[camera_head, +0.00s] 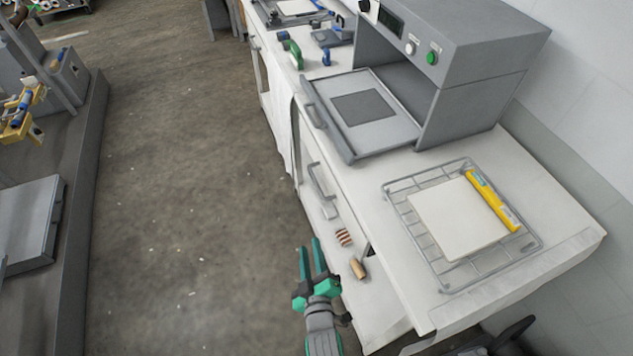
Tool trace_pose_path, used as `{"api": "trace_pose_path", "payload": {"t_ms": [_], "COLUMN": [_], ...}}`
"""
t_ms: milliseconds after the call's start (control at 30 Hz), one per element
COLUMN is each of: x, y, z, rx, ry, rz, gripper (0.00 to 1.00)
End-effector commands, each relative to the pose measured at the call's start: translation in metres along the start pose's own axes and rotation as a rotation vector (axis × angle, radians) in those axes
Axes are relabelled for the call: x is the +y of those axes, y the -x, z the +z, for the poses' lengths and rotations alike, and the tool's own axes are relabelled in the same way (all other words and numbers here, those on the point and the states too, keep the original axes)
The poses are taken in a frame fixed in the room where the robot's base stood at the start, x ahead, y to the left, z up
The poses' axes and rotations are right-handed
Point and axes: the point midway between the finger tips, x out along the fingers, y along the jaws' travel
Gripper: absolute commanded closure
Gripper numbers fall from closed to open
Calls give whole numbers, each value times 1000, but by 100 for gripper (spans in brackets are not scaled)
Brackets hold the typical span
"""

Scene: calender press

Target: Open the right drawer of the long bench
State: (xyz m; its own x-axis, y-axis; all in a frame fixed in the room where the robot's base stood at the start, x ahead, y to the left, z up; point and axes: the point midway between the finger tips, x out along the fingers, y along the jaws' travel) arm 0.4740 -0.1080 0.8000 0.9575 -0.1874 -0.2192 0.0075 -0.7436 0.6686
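The long bench (560,195) runs along the right side, with a white top and a white front facing the floor aisle. A grey bar handle (319,182) stands out from the bench front below the press. A second grey handle part shows just below it, and I cannot tell if it belongs to the same drawer. My gripper (311,258), with teal fingers, is at the lower middle, beside the bench front and nearer than the handle. Its fingers are apart with nothing between them, and it is clear of the handle.
A striped roll (343,237) and a tan cylinder (358,268) lie on a white surface below the bench top. A wire rack (446,290) with a pale sheet and yellow box sits on top. The grey press (470,100) stands behind. The floor (190,190) at left is clear.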

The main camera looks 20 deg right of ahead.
Motion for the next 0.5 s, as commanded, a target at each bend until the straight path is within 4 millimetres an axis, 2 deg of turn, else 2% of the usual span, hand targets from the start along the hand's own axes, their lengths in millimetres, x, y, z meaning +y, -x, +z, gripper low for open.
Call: {"api": "trace_pose_path", "payload": {"t_ms": [33, 200, 333, 500], "x": [11, 40, 56, 66], "y": [-21, -73, -97, -112], "z": [-5, -11, -15, -16], "rx": [-3, -34, -53, -67], "ry": [35, 147, 201, 231], "rz": [17, 45, 55, 61], "gripper": [71, 71, 71, 71]}}
